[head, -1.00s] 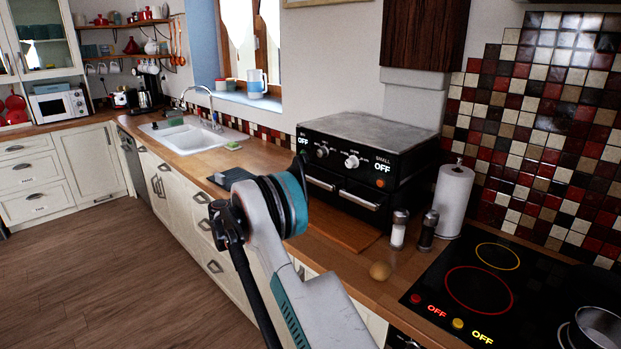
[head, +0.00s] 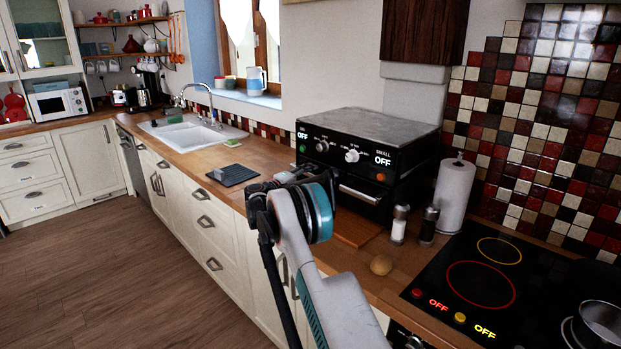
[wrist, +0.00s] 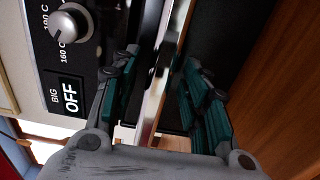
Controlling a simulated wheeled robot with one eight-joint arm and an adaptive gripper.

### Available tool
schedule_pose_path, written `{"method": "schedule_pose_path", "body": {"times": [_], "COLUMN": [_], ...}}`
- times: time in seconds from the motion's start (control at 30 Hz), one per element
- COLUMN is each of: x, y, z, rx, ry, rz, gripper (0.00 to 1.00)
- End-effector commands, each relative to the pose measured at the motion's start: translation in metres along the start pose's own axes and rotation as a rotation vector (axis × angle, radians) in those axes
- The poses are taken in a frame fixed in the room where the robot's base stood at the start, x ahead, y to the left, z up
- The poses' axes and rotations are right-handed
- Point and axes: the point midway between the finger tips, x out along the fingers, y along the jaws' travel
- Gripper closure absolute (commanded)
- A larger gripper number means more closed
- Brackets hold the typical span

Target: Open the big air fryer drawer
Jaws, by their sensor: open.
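The black air fryer (head: 385,150) with a grey top stands on the wooden counter. Its left half carries the big drawer, which appears shut; my arm covers that drawer's handle in the head view. In the wrist view, the BIG label and OFF display (wrist: 69,97) show at left. My gripper (wrist: 160,62) is open, with one teal-padded finger on each side of the silver drawer handle (wrist: 158,88). I cannot tell whether either finger touches it. The small drawer's handle (head: 359,194) is visible to the right of my wrist in the head view.
The cooktop (head: 480,285) with a pot (head: 600,325) is nearer. A dark mat (head: 232,175) lies left. The floor at left is clear.

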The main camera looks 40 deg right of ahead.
Motion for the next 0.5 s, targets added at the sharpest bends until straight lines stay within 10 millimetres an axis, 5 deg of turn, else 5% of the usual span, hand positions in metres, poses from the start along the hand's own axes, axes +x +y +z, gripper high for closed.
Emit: {"method": "schedule_pose_path", "body": {"times": [0.4,0.5], "x": [0.0095,0.0094], "y": [0.0005,0.0005], "z": [-0.0002,-0.0002], "rx": [0.0,0.0], "ry": [0.001,0.001], "rz": [0.0,0.0], "gripper": [0.58,0.76]}}
